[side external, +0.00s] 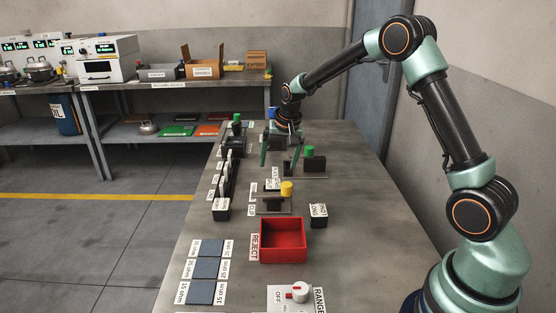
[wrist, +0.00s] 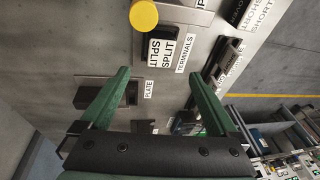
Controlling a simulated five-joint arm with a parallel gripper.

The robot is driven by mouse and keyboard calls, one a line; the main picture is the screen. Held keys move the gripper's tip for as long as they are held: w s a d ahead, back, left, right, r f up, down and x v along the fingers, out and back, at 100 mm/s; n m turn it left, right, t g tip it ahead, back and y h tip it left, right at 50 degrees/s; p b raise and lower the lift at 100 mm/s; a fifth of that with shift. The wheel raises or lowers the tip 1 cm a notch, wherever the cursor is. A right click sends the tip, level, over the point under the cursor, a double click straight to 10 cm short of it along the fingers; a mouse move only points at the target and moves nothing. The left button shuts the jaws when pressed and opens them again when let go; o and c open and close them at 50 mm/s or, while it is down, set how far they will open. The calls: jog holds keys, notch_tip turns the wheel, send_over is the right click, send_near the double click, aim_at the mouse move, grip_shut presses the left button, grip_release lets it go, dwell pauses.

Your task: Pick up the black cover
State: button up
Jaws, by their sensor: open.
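My gripper (side external: 277,158) is open and empty, pointing down over the far part of the bench. A black block (side external: 314,165) stands by a green knob (side external: 308,150), just right of my gripper. Another black block (side external: 271,204) lies beside a yellow knob (side external: 287,188), nearer the camera. A dark part (wrist: 131,93) shows by the left finger, next to the PLATE label (wrist: 148,89).
A black rack (side external: 221,208) of upright pieces runs along the left edge. A second green knob (side external: 237,118) stands at the far left. The right side of the bench is clear.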

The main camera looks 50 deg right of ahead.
aim_at(274, 184)
jog(key=x, duration=0.3)
jog(key=shift+s+a+x, duration=0.15)
jog(key=shift+x, duration=1.2)
jog(key=shift+s+a+x, duration=0.1)
jog(key=shift+s+x, duration=0.1)
jog(key=shift+x, duration=1.1)
jog(key=shift+f, duration=0.1)
jog(key=c, duration=1.5)
